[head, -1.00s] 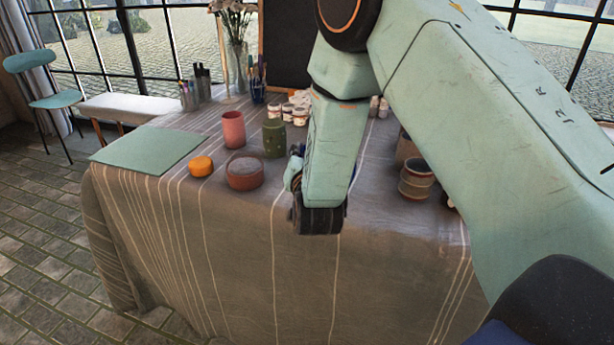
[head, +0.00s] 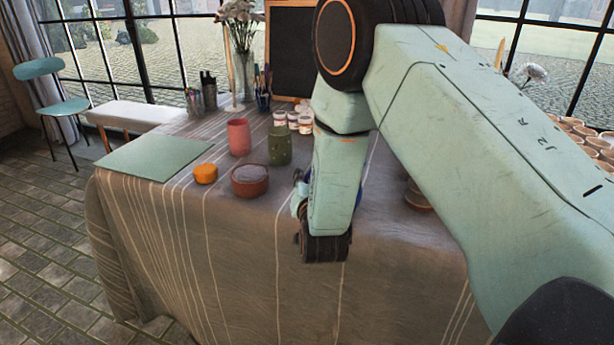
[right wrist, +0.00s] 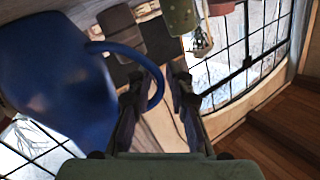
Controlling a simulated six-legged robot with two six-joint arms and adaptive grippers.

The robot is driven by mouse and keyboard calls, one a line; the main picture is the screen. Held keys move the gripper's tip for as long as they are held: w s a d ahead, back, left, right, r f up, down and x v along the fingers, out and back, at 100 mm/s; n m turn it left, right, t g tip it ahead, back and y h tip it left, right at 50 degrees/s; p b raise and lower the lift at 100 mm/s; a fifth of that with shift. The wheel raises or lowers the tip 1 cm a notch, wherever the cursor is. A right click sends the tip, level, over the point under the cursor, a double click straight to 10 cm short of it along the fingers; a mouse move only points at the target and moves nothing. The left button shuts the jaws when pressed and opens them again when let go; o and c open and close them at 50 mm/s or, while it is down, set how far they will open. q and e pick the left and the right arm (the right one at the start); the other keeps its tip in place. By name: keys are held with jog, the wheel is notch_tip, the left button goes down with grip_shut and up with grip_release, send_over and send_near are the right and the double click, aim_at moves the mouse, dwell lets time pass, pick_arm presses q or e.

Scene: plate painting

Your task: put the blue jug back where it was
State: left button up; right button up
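The blue jug (right wrist: 60,80) fills the left of the right wrist view, close to the camera. Its handle (right wrist: 158,88) loops toward my right gripper (right wrist: 168,82). The gripper's dark fingers stand apart with the handle's outer strand between them. A gap shows beside the strand, so the fingers do not look clamped on it. A narrow blue sliver (head: 363,180) shows behind the forearm. My left gripper is out of view.
A green mat (head: 155,157) lies at left. A brown pot (head: 417,198) is partly hidden by my arm.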

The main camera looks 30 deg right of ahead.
jog(key=shift+o, duration=1.1)
jog(key=shift+r, duration=0.1)
jog(key=shift+r, duration=0.15)
jog(key=f+p+v, duration=0.1)
jog(key=p+v, duration=0.2)
jog(key=v, duration=0.9)
jog(key=s+a+f+n+g+y, duration=0.1)
jog(key=s+f+n+g+y, duration=0.1)
jog(key=s+f+g, duration=0.35)
jog(key=s+f+n+g+y, duration=0.25)
jog(key=s+f, duration=0.35)
jog(key=f, duration=0.5)
jog(key=s+a+f+n+g+y, duration=0.1)
jog(key=s+a+f+n+g, duration=0.1)
jog(key=s, duration=0.7)
jog(key=s+a+f+n+g+y, duration=0.1)
jog(key=s+a+f+n+g, duration=0.1)
jog(key=s+f+g, duration=0.3)
jog(key=s, duration=0.4)
jog(key=shift+s+f+g, duration=0.15)
jog(key=shift+s+g, duration=0.25)
